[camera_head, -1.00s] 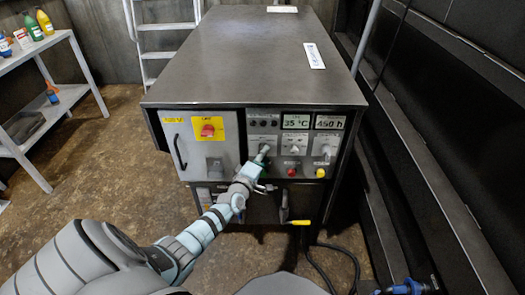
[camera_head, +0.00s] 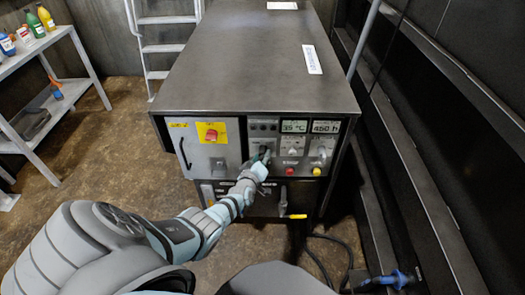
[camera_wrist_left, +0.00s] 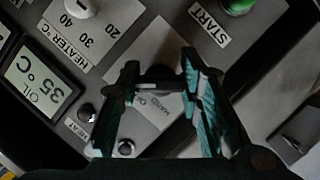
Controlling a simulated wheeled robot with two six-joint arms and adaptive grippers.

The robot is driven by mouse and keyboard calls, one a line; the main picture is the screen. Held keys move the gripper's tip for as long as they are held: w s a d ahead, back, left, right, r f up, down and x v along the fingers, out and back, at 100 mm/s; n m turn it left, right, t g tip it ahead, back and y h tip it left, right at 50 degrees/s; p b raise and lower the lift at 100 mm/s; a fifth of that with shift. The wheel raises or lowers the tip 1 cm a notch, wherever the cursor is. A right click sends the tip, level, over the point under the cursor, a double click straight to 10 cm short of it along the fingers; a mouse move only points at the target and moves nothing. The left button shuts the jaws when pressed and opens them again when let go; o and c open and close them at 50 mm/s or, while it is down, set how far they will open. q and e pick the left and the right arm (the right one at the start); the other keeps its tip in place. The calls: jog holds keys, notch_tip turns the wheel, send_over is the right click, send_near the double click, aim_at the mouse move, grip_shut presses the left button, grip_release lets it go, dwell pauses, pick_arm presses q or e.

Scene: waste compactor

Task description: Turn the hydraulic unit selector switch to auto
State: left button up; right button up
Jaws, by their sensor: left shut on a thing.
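The hydraulic unit (camera_head: 250,65) is a dark cabinet with a grey control panel on its front. My left gripper (camera_head: 264,156) is at the panel, left of the red button, and covers the selector switch in the head view. In the left wrist view my left gripper (camera_wrist_left: 160,75) is shut on the selector switch, a small dark knob mostly hidden between the fingertips. The switch's pale label plate (camera_wrist_left: 148,104) shows "HAND" and "O" between the fingers; the auto mark is not readable. The knob's exact angle cannot be told. My right gripper is not in view.
The panel also bears a heater dial (camera_wrist_left: 78,8), a green start button (camera_wrist_left: 238,4), an oil display (camera_wrist_left: 40,75), a red button (camera_head: 289,171) and a yellow button (camera_head: 316,171). A red main switch (camera_head: 211,134) is left. A shelf (camera_head: 40,60) stands far left.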

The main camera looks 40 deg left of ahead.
pick_arm(q)
jog(key=o, duration=1.2)
jog(key=shift+c, duration=0.2)
jog(key=shift+s, duration=0.1)
jog(key=s+d, duration=0.4)
jog(key=s, duration=0.8)
jog(key=shift+d+r, duration=0.15)
jog(key=shift+d, duration=0.2)
